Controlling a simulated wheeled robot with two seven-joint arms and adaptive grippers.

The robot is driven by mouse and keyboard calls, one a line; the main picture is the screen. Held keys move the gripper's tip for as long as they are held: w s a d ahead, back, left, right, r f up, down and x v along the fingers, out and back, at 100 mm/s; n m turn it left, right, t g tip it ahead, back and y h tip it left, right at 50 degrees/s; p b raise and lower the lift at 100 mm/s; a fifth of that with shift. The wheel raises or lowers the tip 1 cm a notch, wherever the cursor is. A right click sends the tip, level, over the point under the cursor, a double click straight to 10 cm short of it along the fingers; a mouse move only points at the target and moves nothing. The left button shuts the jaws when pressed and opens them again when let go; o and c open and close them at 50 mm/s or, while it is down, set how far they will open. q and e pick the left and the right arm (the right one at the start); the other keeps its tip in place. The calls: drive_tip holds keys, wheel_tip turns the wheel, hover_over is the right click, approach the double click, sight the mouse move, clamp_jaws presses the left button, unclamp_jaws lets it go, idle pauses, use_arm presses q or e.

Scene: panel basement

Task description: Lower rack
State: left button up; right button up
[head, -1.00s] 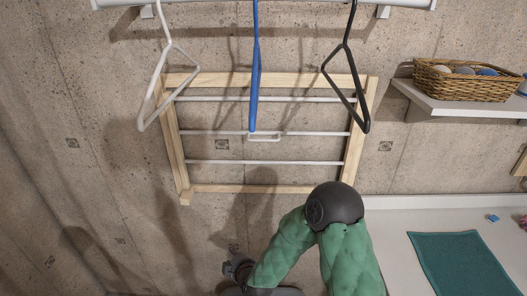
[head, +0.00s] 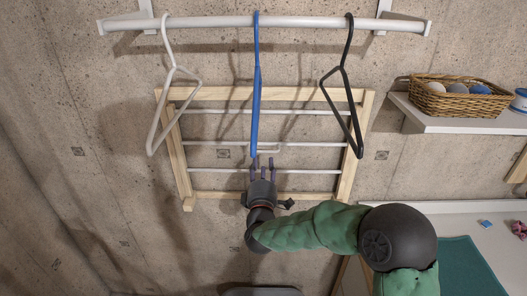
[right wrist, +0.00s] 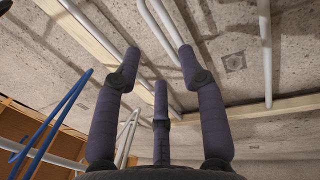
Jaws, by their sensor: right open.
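The rack (head: 215,94) is a pale wooden frame with several white rods, folded flat on the concrete wall. A small white wire handle (head: 276,151) hangs at its middle rod. My right gripper (head: 261,163) is open, fingers pointing up, just below and in front of the handle. Whether it touches the handle I cannot tell. In the right wrist view, the three purple fingers of my right gripper (right wrist: 158,62) are spread with nothing between them, and white rods and wooden rails of the rack lie beyond. My left gripper is out of view.
A white rail (head: 300,21) above holds a white hanger (head: 165,115), a blue hanger (head: 255,90) close above my right gripper, and a black hanger (head: 352,130). A shelf (head: 450,122) with a wicker basket (head: 455,102) is right. A teal mat (head: 465,262) lies lower right.

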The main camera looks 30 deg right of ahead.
sight(264, 152)
drive_tip(key=x, duration=0.7)
drive_tip(key=shift+w+d, duration=0.1)
drive_tip(key=shift+w, duration=0.15)
clamp_jaws()
